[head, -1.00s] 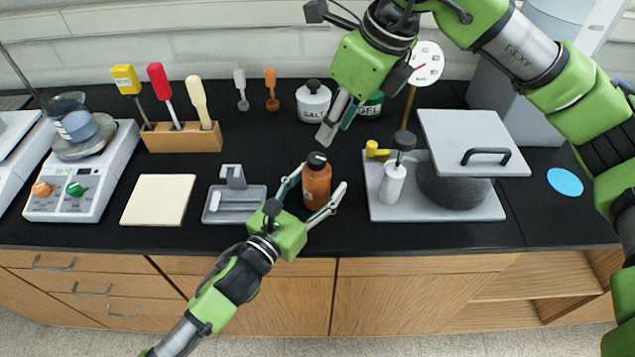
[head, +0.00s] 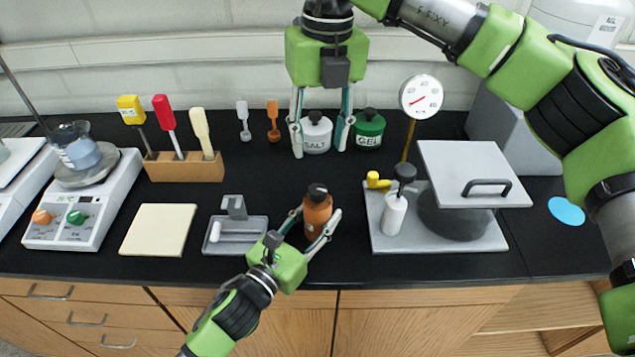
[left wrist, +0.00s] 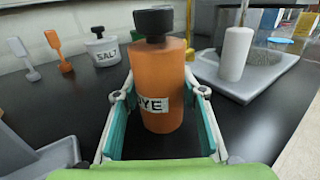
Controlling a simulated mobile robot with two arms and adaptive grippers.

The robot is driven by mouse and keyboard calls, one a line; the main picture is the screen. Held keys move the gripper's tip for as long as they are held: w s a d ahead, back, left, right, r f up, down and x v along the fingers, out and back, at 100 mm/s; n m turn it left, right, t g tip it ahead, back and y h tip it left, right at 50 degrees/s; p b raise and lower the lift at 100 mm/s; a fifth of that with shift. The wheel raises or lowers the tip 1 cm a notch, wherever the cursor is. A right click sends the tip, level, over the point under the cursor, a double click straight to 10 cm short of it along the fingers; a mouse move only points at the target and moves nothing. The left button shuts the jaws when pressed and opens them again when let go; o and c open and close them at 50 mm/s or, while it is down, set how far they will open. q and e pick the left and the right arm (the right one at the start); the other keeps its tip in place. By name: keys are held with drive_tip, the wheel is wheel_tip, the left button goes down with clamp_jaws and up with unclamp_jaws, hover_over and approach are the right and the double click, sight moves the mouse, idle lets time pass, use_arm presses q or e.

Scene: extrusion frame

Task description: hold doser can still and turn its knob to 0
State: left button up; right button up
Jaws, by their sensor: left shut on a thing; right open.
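The orange doser can (head: 318,213) stands upright on the black bench, with a black knob (head: 317,191) on top. In the left wrist view the can (left wrist: 160,83) shows a white label whose visible letters read "YE", and its knob (left wrist: 154,21). Any scale mark by the knob is too small to read. My left gripper (head: 317,224) is shut on the can's body, one finger on each side. My right gripper (head: 319,151) points down, open and empty, behind the can in the picture. Its fingers straddle the white SALT can in view; I cannot tell its height above the bench.
The SALT can (head: 317,134) and green GEL can (head: 368,129) stand at the back. A grey tray (head: 258,240) is left of the orange can. On the right a grey plate (head: 465,238) carries a white cylinder (head: 394,215), a dark round body and a raised lid (head: 470,165).

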sight(318, 189)
drive_tip(key=shift+m+h, duration=0.3)
drive_tip(key=shift+m, duration=0.6)
wheel_tip(318, 189, down, 11)
drive_tip(key=shift+w+a, duration=0.15)
drive_tip(key=shift+c, duration=0.4)
drive_tip(key=c, duration=1)
